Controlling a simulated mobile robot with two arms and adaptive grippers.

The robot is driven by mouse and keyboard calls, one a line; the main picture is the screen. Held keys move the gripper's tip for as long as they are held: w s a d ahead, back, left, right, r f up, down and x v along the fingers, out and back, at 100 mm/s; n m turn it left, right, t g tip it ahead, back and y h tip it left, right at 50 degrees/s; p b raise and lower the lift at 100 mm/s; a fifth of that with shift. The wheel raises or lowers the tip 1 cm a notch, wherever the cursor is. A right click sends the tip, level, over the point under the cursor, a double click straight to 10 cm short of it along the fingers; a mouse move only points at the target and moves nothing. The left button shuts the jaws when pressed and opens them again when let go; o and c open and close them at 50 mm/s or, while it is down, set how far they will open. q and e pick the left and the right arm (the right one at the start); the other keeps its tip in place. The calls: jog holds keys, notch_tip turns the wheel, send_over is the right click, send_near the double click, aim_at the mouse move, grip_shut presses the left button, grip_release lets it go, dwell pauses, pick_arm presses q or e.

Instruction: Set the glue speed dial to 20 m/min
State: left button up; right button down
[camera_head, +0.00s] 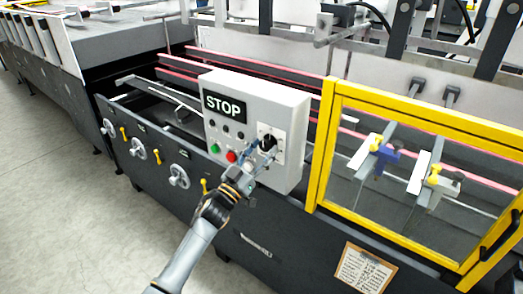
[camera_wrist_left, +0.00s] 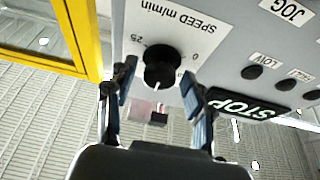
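The speed dial (camera_wrist_left: 160,68) is a round black knob on the grey control box (camera_head: 280,100). In the left wrist view it appears upside down, under the label "SPEED m/min", with 25 at its left and 0 at its upper right. A white mark shows at the knob's lower edge; its exact reading is unclear. In the head view the dial (camera_head: 269,142) is partly covered by my left gripper (camera_head: 258,154). In the left wrist view my left gripper (camera_wrist_left: 156,80) is open, its fingertips on either side of the knob, with no clear contact. My right gripper is out of view.
A STOP display (camera_head: 224,107), a green button (camera_head: 215,148) and a red button (camera_head: 232,156) share the box face. A yellow-framed guard (camera_head: 322,140) stands close at right. Handwheels (camera_head: 138,148) line the machine's side; the floor at left is clear.

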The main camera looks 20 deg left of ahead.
pick_arm(q)
jog(key=c, duration=0.9)
jog(key=shift+o, duration=0.2)
jog(key=shift+m, duration=0.5)
jog(key=m+h+b, duration=0.1)
jog(key=m, duration=0.2)
jog(key=shift+a+g+h, duration=0.1)
jog(key=shift+g+h, duration=0.2)
jog(key=shift+h, duration=0.1)
jog(key=m+h, duration=0.1)
jog(key=m, duration=0.1)
jog(key=m+g+h+b, duration=0.1)
jog(key=shift+a+m+g, duration=0.1)
jog(key=shift+m+g, duration=0.2)
jog(key=shift+m, duration=0.1)
jog(key=m+g, duration=0.1)
jog(key=m, duration=0.2)
jog(key=shift+w+a+r+m+h, duration=0.1)
jog(key=shift+m+h, duration=0.2)
jog(key=shift+h, duration=0.1)
jog(key=shift+r+m+g+h, duration=0.15)
jog(key=shift+m+g, duration=0.4)
jog(key=shift+m, duration=0.6)
jog(key=shift+f+m+g+h, duration=0.15)
jog(key=shift+m+g, duration=0.4)
jog(key=shift+m, duration=0.6)
